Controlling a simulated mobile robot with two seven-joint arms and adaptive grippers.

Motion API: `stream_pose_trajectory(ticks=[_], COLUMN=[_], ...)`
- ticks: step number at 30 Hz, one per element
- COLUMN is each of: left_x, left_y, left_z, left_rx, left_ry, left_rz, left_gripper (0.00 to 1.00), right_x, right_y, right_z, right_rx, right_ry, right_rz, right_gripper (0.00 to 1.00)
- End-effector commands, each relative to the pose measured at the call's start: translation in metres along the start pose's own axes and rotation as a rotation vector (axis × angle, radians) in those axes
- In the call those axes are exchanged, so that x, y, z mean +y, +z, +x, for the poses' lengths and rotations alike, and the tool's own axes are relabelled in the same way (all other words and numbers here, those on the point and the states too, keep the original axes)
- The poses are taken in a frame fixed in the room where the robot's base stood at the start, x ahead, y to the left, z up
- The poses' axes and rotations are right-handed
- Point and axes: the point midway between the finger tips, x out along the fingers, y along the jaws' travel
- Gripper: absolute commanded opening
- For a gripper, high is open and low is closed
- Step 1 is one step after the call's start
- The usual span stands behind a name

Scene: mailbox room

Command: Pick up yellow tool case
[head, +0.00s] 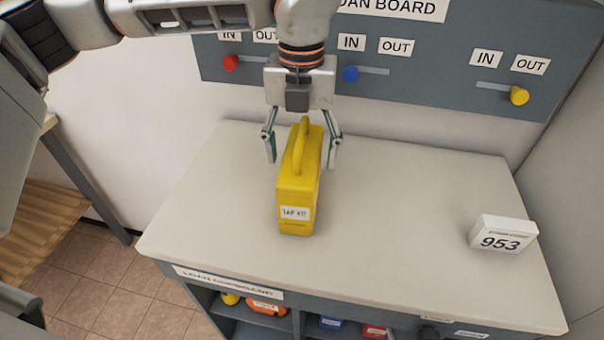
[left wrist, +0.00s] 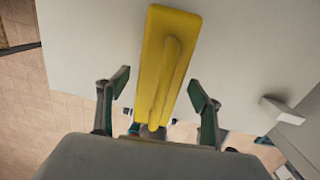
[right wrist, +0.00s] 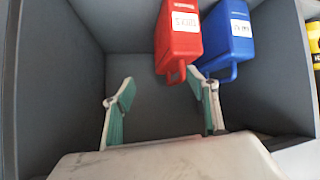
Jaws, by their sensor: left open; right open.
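The yellow tool case (head: 297,191) stands upright on the light counter, with its handle on top and a label reading "TAP KIT" on its near end. My left gripper (head: 302,158) is open above the far part of the case, one finger on each side of it. In the left wrist view the case (left wrist: 155,70) runs between the two open fingers (left wrist: 160,95), with a gap on each side. My right gripper (right wrist: 165,95) is open and empty inside a grey compartment, below a red case (right wrist: 178,35) and a blue case (right wrist: 228,35).
The loan board (head: 420,75) with red, blue and yellow sliders is on the wall behind. Shelves under the counter hold several coloured cases. The counter around the yellow case is clear.

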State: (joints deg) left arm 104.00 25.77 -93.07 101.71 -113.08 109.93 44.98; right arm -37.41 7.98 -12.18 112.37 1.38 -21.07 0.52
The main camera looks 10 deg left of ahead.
Motion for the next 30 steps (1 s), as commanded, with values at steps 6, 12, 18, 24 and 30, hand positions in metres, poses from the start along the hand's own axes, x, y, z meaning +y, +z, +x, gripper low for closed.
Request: stream_pose_trajectory(ticks=[6,12,18,24,30], left_x=[0.000,0.000,0.000,0.000,0.000], left_y=[0.002,0.003,0.003,0.003,0.003], left_z=[0.032,0.044,0.044,0.044,0.042], left_rx=[0.004,0.002,0.002,0.002,-0.001], left_ry=[0.001,0.000,0.000,0.000,-0.002], left_rz=[0.001,0.000,0.000,0.000,0.000], left_gripper=[0.65,0.65,0.60,0.08,0.00], right_x=[0.001,0.002,0.002,0.002,0.002], right_y=[-0.008,-0.011,-0.011,-0.010,-0.009], right_z=[-0.003,-0.003,-0.002,-0.002,-0.002], right_rx=[0.005,0.009,0.010,0.009,0.007], right_ry=[0.001,0.002,0.002,0.002,0.002], right_rz=[0.000,-0.001,-0.001,-0.001,-0.001], right_gripper=[0.58,0.58,0.58,0.58,0.58])
